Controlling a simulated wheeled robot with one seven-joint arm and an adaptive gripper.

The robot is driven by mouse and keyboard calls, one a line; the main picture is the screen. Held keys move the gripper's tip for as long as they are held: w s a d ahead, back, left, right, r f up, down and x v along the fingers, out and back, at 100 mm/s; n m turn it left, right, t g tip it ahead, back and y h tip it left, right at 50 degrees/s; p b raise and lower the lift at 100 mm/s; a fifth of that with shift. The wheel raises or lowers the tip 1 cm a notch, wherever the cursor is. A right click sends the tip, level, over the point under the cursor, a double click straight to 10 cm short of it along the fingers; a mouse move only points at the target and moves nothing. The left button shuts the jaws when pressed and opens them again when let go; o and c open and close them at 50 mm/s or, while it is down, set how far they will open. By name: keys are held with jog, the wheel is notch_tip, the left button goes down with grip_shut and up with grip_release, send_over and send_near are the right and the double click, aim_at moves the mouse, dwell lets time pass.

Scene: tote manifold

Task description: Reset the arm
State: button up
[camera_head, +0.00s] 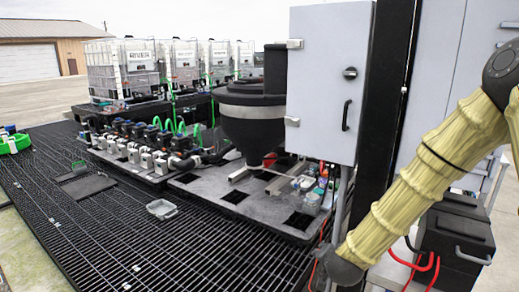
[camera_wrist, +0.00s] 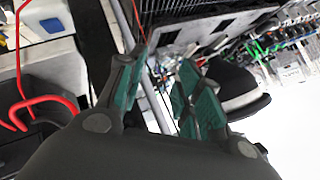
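My gripper (camera_wrist: 163,62) shows in the wrist view with its two teal-padded fingers apart and nothing between them. My arm, in a tan ribbed sleeve, runs down from the right edge of the head view to a dark joint near the bottom. The gripper itself cannot be made out in the head view. The wrist view is tilted, with the black grating and equipment at the top.
A grey cabinet (camera_head: 328,85) and a black hopper (camera_head: 250,112) stand close left of my arm. A black box (camera_head: 455,240) with red cables (camera_head: 412,262) is at the right.

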jog(key=s+f+n+g, duration=0.5)
jog(key=s+f, duration=1.5)
jog(key=f, duration=0.3)
jog(key=s+d+f+n+g, duration=0.1)
jog(key=s+f, duration=0.3)
jog(key=s, duration=0.8)
jog(key=s+d+f+n+g+b, duration=0.1)
jog(key=s+f+n+g, duration=0.2)
jog(key=s, duration=0.9)
notch_tip(320, 180, down, 3)
jog(key=shift+s+d+r+g+y, duration=0.2)
jog(key=shift+g+y, duration=0.1)
jog(key=shift+g, duration=0.5)
